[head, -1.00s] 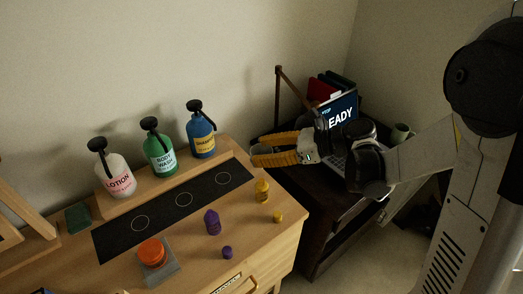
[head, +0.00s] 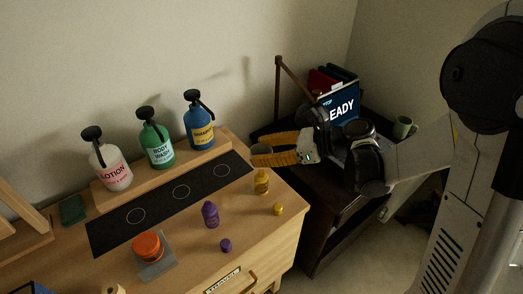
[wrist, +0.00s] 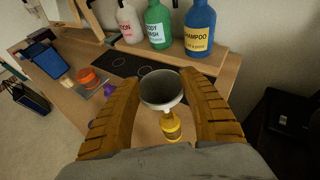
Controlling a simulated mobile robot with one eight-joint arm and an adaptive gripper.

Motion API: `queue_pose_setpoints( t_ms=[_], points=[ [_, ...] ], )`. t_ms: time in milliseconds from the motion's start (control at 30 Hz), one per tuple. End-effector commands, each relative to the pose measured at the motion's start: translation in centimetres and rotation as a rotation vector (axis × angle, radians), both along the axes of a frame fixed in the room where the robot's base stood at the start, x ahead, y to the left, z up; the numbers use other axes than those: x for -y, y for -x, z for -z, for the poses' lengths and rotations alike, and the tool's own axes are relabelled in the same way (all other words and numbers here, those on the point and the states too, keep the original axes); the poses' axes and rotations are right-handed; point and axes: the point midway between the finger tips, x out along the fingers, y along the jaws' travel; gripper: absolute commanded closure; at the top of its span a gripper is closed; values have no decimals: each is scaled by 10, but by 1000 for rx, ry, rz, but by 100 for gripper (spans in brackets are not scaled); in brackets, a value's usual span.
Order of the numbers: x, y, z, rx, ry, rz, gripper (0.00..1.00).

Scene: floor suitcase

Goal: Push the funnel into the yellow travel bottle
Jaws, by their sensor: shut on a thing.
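My gripper (wrist: 165,100) is shut on a grey funnel (wrist: 160,88), its wide mouth facing up between the two yellow fingers. The yellow travel bottle (head: 262,183) stands upright just below the fingertips. In the wrist view, the yellow bottle (wrist: 171,127) shows directly under the funnel's rim.
A yellow cap (head: 278,209), purple bottle (head: 210,214) and purple cap (head: 226,245) stand nearby. Lotion (head: 112,168), body wash (head: 158,147) and shampoo (head: 200,125) pumps line the back ledge. An orange jar (head: 147,246) is at front left.

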Motion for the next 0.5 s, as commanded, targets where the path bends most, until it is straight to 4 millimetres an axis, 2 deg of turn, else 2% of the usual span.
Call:
queue_pose_setpoints(
  t_ms=[500],
  points=[
    [0, 0, 9, 0, 0, 0, 62]
  ],
)
